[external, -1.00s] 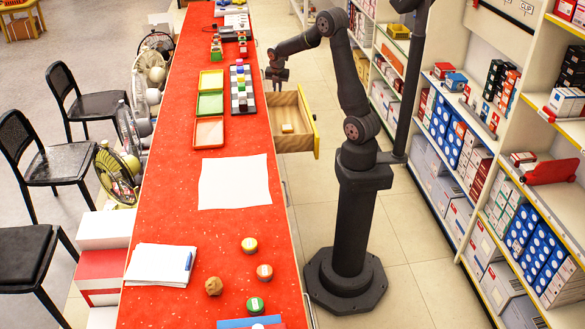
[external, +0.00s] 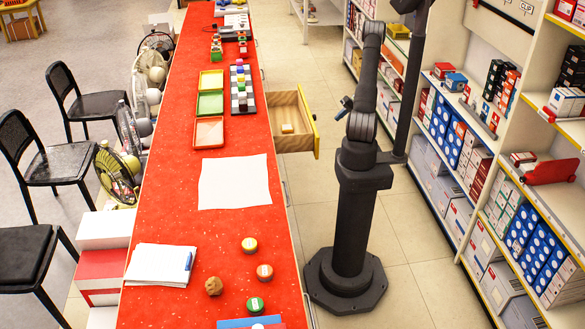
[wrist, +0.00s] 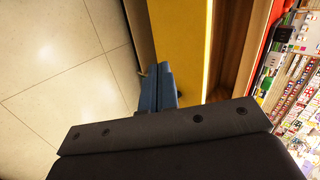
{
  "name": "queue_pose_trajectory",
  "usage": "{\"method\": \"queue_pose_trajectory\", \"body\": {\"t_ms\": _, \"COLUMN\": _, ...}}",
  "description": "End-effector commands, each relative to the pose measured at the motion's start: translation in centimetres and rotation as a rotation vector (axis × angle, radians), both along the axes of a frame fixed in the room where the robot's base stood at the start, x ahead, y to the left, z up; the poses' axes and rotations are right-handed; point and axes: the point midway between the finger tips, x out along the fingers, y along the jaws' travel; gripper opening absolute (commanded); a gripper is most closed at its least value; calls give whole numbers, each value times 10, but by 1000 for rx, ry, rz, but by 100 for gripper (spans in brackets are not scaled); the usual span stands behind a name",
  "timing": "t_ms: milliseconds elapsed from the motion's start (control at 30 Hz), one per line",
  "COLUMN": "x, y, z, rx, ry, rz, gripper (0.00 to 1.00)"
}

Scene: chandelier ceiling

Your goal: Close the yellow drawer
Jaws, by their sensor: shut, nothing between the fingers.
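The yellow drawer stands pulled out from the right side of the red counter, with its yellow front (external: 316,136) facing the aisle and its wooden inside (external: 283,112) showing. A small pale block (external: 288,128) lies in the drawer. My gripper (external: 343,108) is on the aisle side, just right of the drawer front. In the wrist view my gripper's blue fingers (wrist: 158,70) are shut and empty, beside the outer face of the yellow front (wrist: 182,35). I cannot tell whether they touch it.
The red counter (external: 170,225) holds trays, a white sheet (external: 234,182) and several small round items. Stocked shelves (external: 480,110) line the right side. The tiled aisle floor (external: 312,190) between counter and shelves is clear apart from my base.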

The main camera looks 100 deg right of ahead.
Motion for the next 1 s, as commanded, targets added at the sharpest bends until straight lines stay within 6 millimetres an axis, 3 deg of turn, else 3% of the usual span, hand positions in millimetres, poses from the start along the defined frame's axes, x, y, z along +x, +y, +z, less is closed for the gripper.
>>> {"method": "queue_pose_trajectory", "body": {"t_ms": 133, "x": -11, "y": 3, "z": -4, "rx": 49, "ry": -35, "rz": -104, "gripper": 0}}
{"method": "queue_pose_trajectory", "body": {"t_ms": 267, "x": -5, "y": 3, "z": -10, "rx": 55, "ry": -40, "rz": -115, "gripper": 0}}
{"method": "queue_pose_trajectory", "body": {"t_ms": 733, "x": 64, "y": 4, "z": -74, "rx": 55, "ry": -37, "rz": -107, "gripper": 0}}
{"method": "queue_pose_trajectory", "body": {"t_ms": 1000, "x": 96, "y": 2, "z": -71, "rx": 49, "ry": -36, "rz": -110, "gripper": 0}}
